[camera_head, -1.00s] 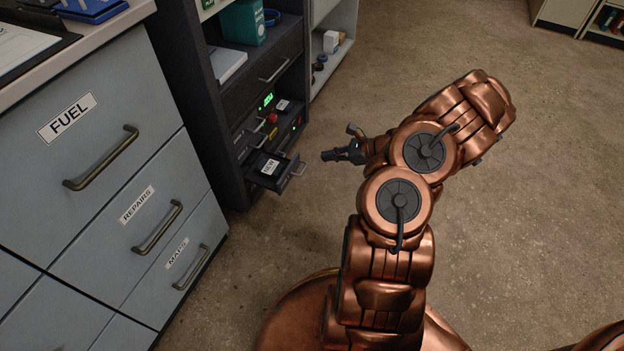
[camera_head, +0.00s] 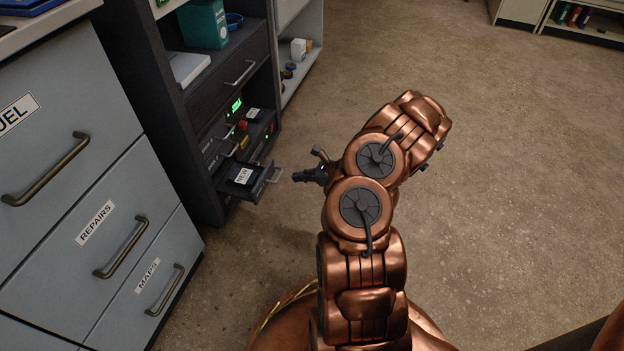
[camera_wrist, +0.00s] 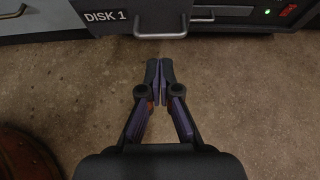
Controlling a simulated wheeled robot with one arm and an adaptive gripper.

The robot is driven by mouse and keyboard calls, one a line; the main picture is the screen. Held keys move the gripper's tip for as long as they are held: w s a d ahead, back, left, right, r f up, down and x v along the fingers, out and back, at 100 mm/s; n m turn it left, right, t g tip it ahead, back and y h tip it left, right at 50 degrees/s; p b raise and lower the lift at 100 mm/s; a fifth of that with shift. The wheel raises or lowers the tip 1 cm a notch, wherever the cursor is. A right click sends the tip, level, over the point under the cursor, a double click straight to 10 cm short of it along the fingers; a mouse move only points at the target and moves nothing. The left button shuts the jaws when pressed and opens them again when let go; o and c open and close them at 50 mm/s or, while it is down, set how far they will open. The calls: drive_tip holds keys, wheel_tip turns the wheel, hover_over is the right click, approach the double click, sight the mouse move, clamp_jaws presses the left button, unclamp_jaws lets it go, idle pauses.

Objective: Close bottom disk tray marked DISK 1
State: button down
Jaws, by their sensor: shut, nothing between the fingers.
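The bottom disk tray (camera_head: 236,187) stands pulled out of the dark rack, with a disk bearing a white label inside it. In the wrist view its dark front (camera_wrist: 112,18) reads DISK 1 and carries a grey bar handle (camera_wrist: 160,29). My gripper (camera_head: 297,177) is just right of the tray's handle in the head view, apart from it. In the wrist view my gripper (camera_wrist: 159,62) is shut and empty, its fingertips together a short way below the handle over the floor.
The rack (camera_head: 205,199) holds a second disk slot, a red button (camera_head: 242,126) and a green display (camera_head: 234,105) above. Grey drawers marked REPAIRS (camera_head: 95,222) and MAPS (camera_head: 147,275) stand left. The floor (camera_head: 520,200) right of my arm is clear.

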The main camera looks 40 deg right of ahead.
drive_tip(key=w+a+b, duration=0.1)
drive_tip(key=w+a+f, duration=0.1)
drive_tip(key=w, duration=0.1)
drive_tip(key=shift+w+a+b, duration=0.15)
drive_tip(key=shift+w+b, duration=0.15)
drive_tip(key=shift+b, duration=0.05)
